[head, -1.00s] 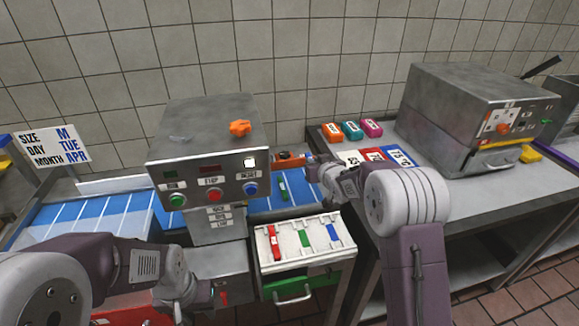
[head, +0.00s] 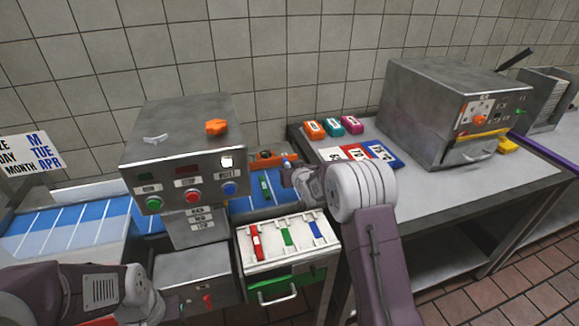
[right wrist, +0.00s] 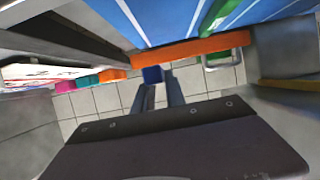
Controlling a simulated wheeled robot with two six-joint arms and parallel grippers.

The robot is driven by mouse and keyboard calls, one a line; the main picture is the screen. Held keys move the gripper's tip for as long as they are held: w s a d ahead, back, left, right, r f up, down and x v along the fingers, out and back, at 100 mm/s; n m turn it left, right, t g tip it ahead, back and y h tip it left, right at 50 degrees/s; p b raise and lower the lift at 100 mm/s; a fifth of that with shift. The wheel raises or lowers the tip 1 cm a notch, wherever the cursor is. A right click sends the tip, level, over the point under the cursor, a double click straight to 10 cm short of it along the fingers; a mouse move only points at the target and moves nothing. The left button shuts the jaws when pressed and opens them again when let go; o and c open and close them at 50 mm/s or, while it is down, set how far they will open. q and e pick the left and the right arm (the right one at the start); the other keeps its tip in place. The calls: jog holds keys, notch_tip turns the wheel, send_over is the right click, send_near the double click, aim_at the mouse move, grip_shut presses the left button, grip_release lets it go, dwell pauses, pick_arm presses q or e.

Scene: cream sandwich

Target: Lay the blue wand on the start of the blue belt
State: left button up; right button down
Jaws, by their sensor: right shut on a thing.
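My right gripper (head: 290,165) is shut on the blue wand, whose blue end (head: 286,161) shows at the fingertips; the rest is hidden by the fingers. In the right wrist view the blue wand (right wrist: 153,74) sits between the fingers, close to the orange edge of the belt. The blue belt (head: 240,205) has white stripes and lies just left of the gripper in the head view, with a green wand (head: 265,187) on it. I cannot tell whether the blue wand touches the belt. My left gripper (head: 155,305) is low at the left, its fingers unclear.
A control box (head: 183,150) with buttons stands over the belt. A white tray (head: 270,244) with red, green and blue pieces is in front. Coloured blocks (head: 333,127) and a grey machine (head: 450,110) stand on the right table. An orange piece (head: 268,158) is at the belt's far end.

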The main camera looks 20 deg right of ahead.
notch_tip(320, 180, down, 6)
jog(key=b, duration=0.3)
jog(key=shift+r, duration=0.1)
jog(key=c, duration=1.3)
grip_release()
jog(key=shift+s+r, duration=0.1)
jog(key=v, duration=0.9)
